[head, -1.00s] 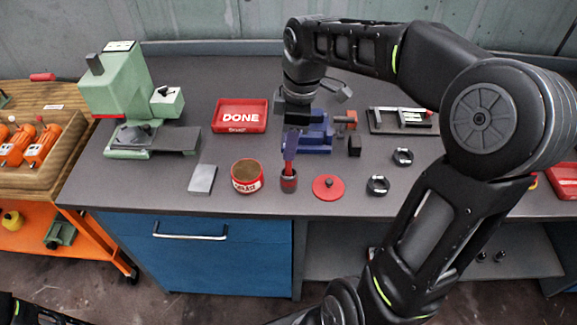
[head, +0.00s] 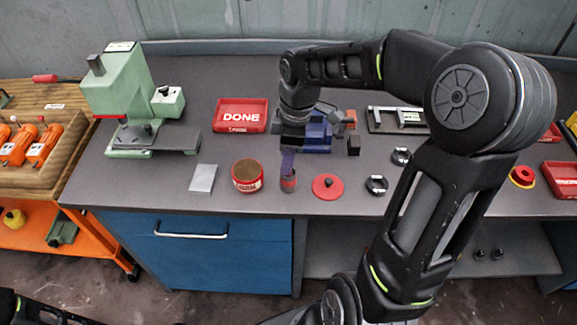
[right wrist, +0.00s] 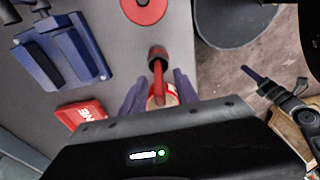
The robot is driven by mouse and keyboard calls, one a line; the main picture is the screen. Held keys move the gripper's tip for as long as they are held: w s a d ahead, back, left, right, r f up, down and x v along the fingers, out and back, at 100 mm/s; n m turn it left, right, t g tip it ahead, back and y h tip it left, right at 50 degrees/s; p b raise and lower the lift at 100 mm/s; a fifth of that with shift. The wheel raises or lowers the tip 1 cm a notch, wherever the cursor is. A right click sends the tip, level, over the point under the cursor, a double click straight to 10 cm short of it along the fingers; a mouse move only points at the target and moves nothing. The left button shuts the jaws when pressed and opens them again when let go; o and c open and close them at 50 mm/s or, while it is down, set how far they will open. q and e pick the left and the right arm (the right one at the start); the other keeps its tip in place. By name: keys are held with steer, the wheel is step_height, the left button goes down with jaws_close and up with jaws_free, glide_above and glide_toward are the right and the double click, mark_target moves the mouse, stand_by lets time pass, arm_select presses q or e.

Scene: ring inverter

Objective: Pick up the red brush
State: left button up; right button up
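The red brush (right wrist: 158,82) stands in a small dark cup with a red band (head: 288,183); the cup also shows in the right wrist view (right wrist: 157,53). My right gripper (head: 288,161) is just above the cup, pointing down. In the right wrist view its two purple fingers (right wrist: 159,93) are apart, with the brush handle between them and a gap on each side. In the head view the fingers hide most of the brush. Part of my left arm, seemingly with its gripper (right wrist: 262,82), shows at the right of the right wrist view; its opening is unclear.
A red round lid (head: 327,192) lies to the right. Behind are a blue fixture (head: 318,140) and a red DONE tray (head: 240,129). A grey plate (head: 203,178) lies farther left.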

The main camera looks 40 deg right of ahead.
jaws_close()
stand_by(0.3)
stand_by(0.3)
